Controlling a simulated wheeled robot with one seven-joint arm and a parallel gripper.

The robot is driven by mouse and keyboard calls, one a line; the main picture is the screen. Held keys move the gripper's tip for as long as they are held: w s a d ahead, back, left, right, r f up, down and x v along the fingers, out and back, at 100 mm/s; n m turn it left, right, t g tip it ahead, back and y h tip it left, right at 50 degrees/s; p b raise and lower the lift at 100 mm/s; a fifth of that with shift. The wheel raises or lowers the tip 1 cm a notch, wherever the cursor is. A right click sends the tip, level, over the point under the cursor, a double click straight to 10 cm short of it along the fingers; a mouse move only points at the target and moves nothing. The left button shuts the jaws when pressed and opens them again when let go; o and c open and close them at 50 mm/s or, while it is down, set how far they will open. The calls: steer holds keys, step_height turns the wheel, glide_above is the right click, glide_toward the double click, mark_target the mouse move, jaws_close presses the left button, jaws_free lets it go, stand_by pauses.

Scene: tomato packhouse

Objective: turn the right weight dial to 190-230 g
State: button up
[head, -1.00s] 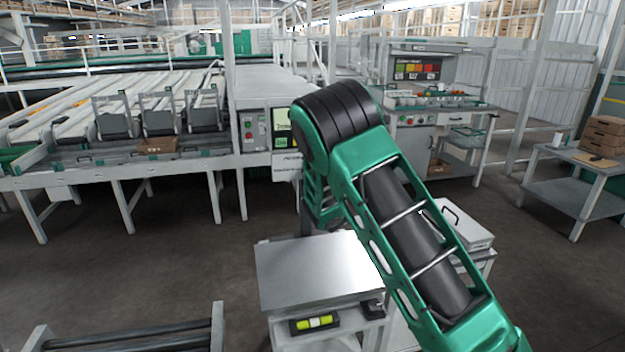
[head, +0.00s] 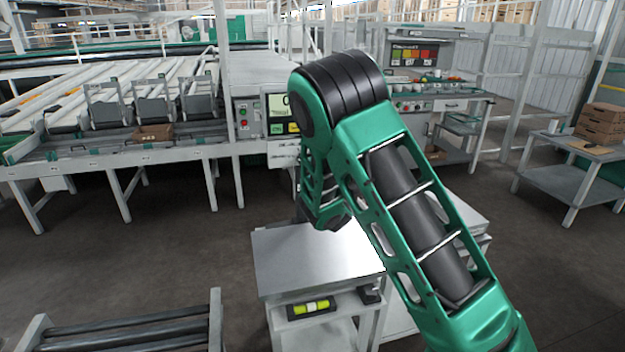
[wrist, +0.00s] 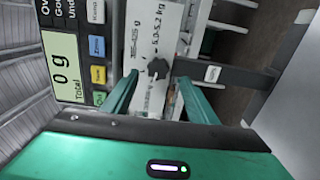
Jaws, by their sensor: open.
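A black dial knob (wrist: 157,68) sits on a white plate (wrist: 150,28) in the wrist view, beside a scale panel with a display (wrist: 62,68) reading "0 g". Printing on the plate reads about "35-45 g" and "5.0-5.2 kg"; I cannot read where the knob points. A 190-230 g mark is not legible. My gripper (wrist: 159,77) is open, its two green fingers on either side of the knob and close to it; contact cannot be told. In the head view, the lit display (head: 279,106) shows left of my arm, which hides my gripper and the knob.
Coloured buttons (wrist: 98,47) line the display edge close to my left finger. A small label tag (wrist: 212,73) is near the right finger. In the head view, a metal-topped bench (head: 300,262) stands below my arm, and roller conveyors (head: 130,340) are at the front left.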

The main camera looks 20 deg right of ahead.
steer(key=shift+s, duration=2.55)
steer(key=shift+d, duration=0.1)
